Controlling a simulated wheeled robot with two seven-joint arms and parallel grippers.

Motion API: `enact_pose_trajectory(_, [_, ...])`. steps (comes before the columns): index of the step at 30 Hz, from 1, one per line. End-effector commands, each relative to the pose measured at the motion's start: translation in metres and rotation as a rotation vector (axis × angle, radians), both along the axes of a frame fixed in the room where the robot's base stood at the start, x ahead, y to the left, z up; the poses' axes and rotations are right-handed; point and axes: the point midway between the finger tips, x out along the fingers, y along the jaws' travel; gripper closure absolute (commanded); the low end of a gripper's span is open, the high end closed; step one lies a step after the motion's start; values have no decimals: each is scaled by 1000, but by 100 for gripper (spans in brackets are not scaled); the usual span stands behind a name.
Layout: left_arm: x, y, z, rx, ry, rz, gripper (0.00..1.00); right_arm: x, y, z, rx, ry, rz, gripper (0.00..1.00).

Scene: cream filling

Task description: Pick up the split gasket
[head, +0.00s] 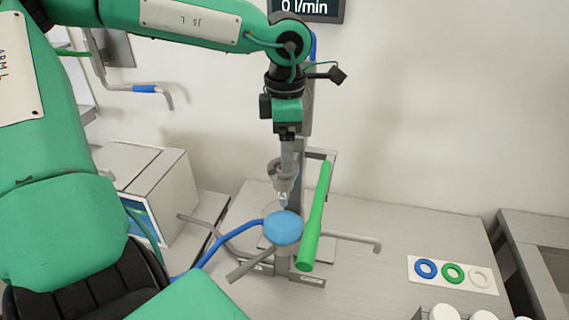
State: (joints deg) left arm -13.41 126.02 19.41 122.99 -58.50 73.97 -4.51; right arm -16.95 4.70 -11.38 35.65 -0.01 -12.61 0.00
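Three ring gaskets lie in a row on a white card (421,285) at the right of the bench: a blue ring (418,268), a green ring (445,272) and an off-white ring (472,277). At this size I cannot tell which of them is split. My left gripper (287,160) points down over the filling stand in the middle, well left of the card. Its narrow fingers are by a grey nozzle-like part (284,180), above a round blue cap (283,228). I cannot tell whether the fingers are open or hold anything. My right gripper is out of view.
A green-handled lever (314,225) stands beside the blue cap. A grey bent pipe (352,240) reaches right, and a blue hose (228,243) runs left. White round lids (444,312) show at the bottom right. A white box (150,185) stands left.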

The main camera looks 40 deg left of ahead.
Motion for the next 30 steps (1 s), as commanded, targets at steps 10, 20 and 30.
enact_pose_trajectory(10, [1, 3, -38, -1, 3, -1, 19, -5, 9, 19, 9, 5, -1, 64])
enact_pose_trajectory(20, [1, 3, -40, -1, 1, 0, 31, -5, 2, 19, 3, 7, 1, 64])
enact_pose_trajectory(30, [1, 3, -40, -1, 0, 0, 67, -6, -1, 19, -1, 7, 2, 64])
